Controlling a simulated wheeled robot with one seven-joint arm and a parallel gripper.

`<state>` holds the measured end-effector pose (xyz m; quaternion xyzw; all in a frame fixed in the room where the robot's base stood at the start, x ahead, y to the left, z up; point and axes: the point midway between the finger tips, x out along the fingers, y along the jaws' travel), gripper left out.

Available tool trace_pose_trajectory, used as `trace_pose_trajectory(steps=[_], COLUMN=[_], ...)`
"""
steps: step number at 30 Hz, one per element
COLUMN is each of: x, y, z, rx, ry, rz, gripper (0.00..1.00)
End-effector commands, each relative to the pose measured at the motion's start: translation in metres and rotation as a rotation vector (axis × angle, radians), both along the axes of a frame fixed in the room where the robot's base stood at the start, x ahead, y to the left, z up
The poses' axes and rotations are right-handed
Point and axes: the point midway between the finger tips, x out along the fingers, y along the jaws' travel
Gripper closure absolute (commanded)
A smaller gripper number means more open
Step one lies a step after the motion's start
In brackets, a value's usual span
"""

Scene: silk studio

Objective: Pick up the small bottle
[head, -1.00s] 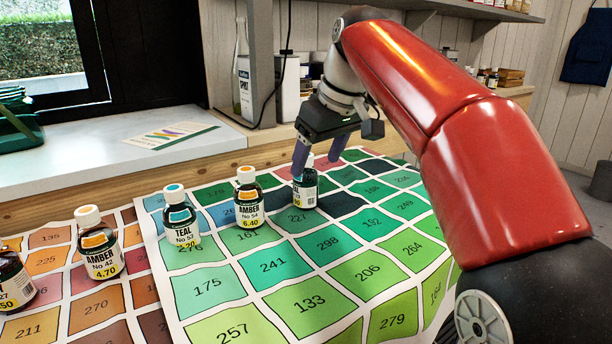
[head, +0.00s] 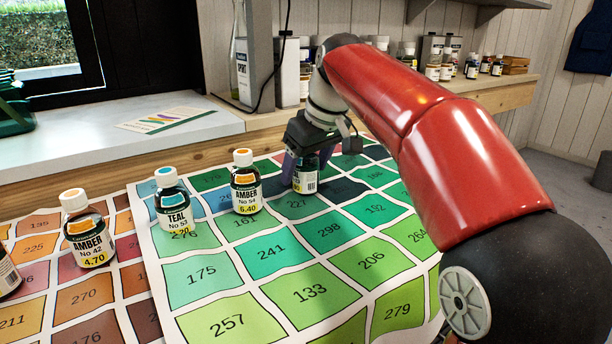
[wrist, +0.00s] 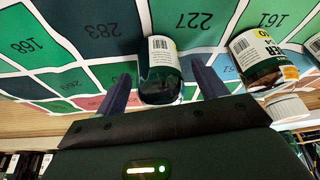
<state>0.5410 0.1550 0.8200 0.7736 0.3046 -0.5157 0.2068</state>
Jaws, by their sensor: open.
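A small dark bottle (head: 306,178) with a white and yellow label stands on the green colour chart (head: 222,325), at the right end of a row of bottles. My gripper (head: 293,172) has come down around it from above and behind. In the wrist view the bottle (wrist: 160,68) lies between the two open blue fingers of my gripper (wrist: 160,90). A gap shows on each side, wider on the right. Its cap is hidden by my gripper in both views.
An AMBER No 54 bottle (head: 246,185) stands just left of my gripper, then a TEAL No 53 bottle (head: 173,205) and an AMBER No 42 bottle (head: 87,232). A wooden ledge edge (head: 150,165) runs behind. The front of the chart is clear.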

Motion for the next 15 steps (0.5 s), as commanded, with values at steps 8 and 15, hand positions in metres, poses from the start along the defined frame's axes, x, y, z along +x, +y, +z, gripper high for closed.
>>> trace_pose_trajectory(steps=[8, 15], x=[-0.0001, -0.0001], y=[-0.0002, -0.0002], z=[0.0005, 0.0008], rx=[0.0, 0.001], ry=[0.0, -0.001], rz=[0.0, 0.0], gripper=[0.6, 0.8])
